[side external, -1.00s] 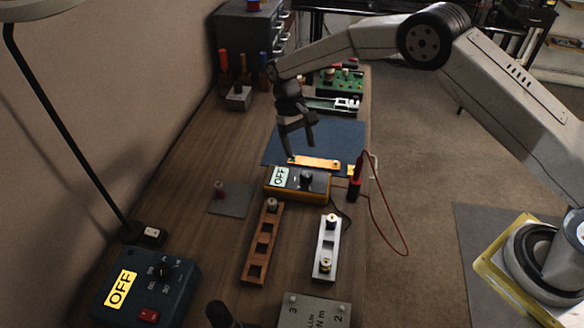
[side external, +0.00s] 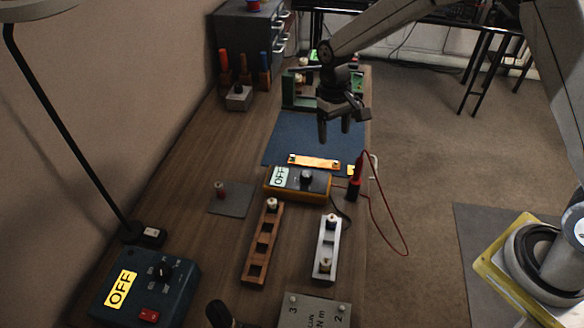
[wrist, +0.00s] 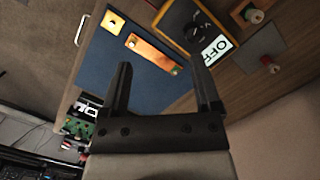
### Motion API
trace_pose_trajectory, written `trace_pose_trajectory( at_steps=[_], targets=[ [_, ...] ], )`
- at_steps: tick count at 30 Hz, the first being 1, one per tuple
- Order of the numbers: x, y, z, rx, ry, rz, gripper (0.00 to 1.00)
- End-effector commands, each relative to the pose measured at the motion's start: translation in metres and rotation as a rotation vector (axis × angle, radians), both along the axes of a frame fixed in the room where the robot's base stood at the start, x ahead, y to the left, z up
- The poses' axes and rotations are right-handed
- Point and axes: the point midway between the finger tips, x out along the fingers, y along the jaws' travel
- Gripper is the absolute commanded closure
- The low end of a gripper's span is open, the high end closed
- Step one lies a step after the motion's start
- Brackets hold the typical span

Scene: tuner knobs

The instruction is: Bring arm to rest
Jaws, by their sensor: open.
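My gripper (side external: 343,130) is open and empty, held in the air above the blue mat (side external: 290,135) in the side external view. In the wrist view its two dark fingers (wrist: 165,88) stand wide apart with nothing between them but the mat and bench below. An orange strip (side external: 314,162) lies on the mat, clear of my fingers. The yellow multimeter (side external: 297,184), reading OFF, sits just in front of the mat; it also shows at the top of the wrist view (wrist: 192,28).
A wooden rack (side external: 262,245) and a pale rack (side external: 326,250) hold knobs at the front. A blue box (side external: 145,285) reading OFF stands front left, below a lamp pole (side external: 65,125). A red probe (side external: 354,185) with its cable hangs by the bench's right edge. Green boards stand behind my gripper.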

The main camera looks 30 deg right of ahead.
Motion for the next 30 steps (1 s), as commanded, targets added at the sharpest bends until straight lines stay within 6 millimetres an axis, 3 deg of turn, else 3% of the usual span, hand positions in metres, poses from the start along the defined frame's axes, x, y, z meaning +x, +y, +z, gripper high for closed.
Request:
trace_pose_trajectory(
  at_steps=[12, 24, 30],
  targets=[
    [-0.072, -0.034, 0.026, -0.003, -0.177, -0.005, 0.19],
    [-0.151, -0.056, 0.032, -0.014, -0.332, -0.003, 0.19],
    [-0.171, -0.060, 0.031, -0.018, -0.370, -0.001, 0.19]
  ],
)
